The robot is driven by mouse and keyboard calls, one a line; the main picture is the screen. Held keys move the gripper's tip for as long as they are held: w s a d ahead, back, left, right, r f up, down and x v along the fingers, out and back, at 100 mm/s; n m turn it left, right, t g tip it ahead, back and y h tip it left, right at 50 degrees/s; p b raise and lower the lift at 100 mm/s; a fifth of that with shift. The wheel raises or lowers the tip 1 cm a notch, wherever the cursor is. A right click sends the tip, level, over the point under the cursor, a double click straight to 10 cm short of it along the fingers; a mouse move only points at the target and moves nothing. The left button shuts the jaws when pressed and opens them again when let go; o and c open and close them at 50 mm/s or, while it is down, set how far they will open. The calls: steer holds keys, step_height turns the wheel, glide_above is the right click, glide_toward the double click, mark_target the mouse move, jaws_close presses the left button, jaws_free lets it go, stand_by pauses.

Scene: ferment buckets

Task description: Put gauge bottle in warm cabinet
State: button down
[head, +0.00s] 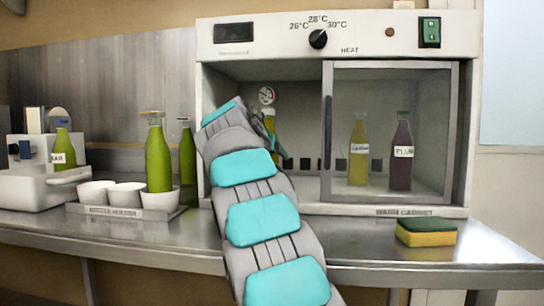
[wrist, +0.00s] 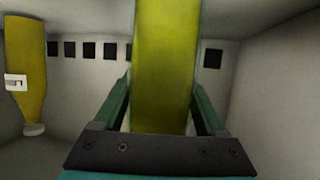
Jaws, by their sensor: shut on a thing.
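The gauge bottle (head: 270,123), yellow-green with a round dial (head: 267,95) on top, shows just beyond my arm in the left opening of the warm cabinet (head: 265,48). In the wrist view, my gripper (wrist: 164,92) is shut on the gauge bottle (wrist: 163,60), with a finger on each side. The cabinet interior surrounds it, and that view looks upside down. The bottle's base is hidden by my arm in the head view, so I cannot tell whether it touches the cabinet floor.
A framed glass door (head: 327,150) covers the cabinet's right half. Behind it stand a yellow bottle (head: 358,165) and a dark bottle (head: 402,160). A sponge (head: 426,232) lies on the counter. Left are green bottles (head: 158,160), white cups (head: 127,195) and a white device (head: 35,185).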

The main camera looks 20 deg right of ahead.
jaws_free()
steer(key=shift+f, duration=0.1)
stand_by(0.3)
steer(key=v, duration=1.2)
steer(key=shift+b, duration=0.35)
